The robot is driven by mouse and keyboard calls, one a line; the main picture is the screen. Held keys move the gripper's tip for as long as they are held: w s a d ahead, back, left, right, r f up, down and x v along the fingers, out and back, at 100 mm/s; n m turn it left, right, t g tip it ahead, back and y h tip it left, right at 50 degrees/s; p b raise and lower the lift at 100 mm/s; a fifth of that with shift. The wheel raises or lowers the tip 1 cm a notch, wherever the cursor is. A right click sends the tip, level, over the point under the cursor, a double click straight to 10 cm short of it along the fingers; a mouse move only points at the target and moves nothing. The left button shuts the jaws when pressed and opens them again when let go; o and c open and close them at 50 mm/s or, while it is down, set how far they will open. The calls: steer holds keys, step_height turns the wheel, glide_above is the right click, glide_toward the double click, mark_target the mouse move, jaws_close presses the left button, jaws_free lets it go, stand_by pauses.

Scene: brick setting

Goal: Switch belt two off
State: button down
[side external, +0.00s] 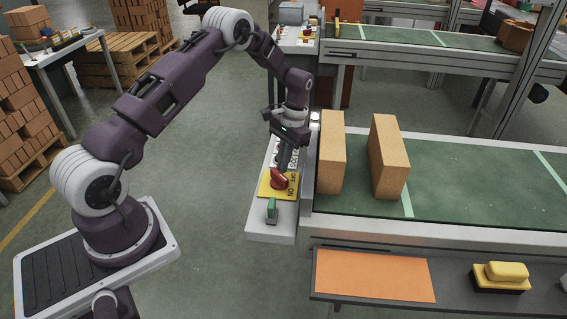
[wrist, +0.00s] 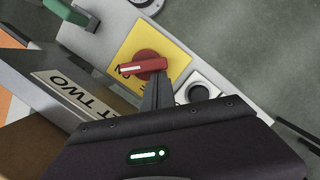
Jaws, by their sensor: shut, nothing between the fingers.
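A red rotary knob (side external: 278,181) sits on a yellow plate (side external: 264,190) on the pale control box beside the near belt. In the wrist view the red knob (wrist: 146,64) lies across the yellow plate (wrist: 140,36), its white mark toward the left end. Dark letters beside it, partly covered, look like "ON". A label (wrist: 66,92) on the panel ends in "T TWO". My gripper (side external: 282,166) is shut and empty, pointing down at the knob. In the wrist view its fingertips (wrist: 153,84) are right at the knob's edge; I cannot tell whether they touch.
A green lever switch (side external: 271,210) stands on the box in front of the yellow plate. A round dark button (wrist: 198,91) is on the other side. Two cardboard boxes (side external: 331,150) (side external: 388,158) stand on the green belt (side external: 460,180). Open floor lies left of the box.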

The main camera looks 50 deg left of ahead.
steer(key=shift+s+a+n, duration=0.15)
steer(key=shift+n, duration=0.35)
steer(key=n, duration=0.2)
steer(key=n+h, duration=0.1)
steer(key=shift+s+a, duration=0.3)
steer(key=shift+s, duration=0.05)
steer(key=n, duration=0.1)
steer(key=s+n, duration=0.1)
steer(key=n, duration=0.2)
steer(key=shift+s+a+n+t+h, duration=0.15)
steer(key=shift+a+n+t+h, duration=0.15)
steer(key=shift+t+h, duration=0.1)
steer(key=n, duration=0.2)
steer(key=s+n+t, duration=0.1)
steer(key=n, duration=0.1)
steer(key=shift+s+h, duration=0.15)
steer(key=shift+h, duration=0.15)
steer(key=shift+s+d+n+t, duration=0.15)
steer(key=shift+s+n+t, duration=0.15)
steer(key=shift+n, duration=0.9)
steer(key=shift+s+d+n+t, duration=0.2)
steer(key=shift+s+n, duration=0.1)
steer(key=shift+n, duration=0.9)
steer(key=v, duration=1)
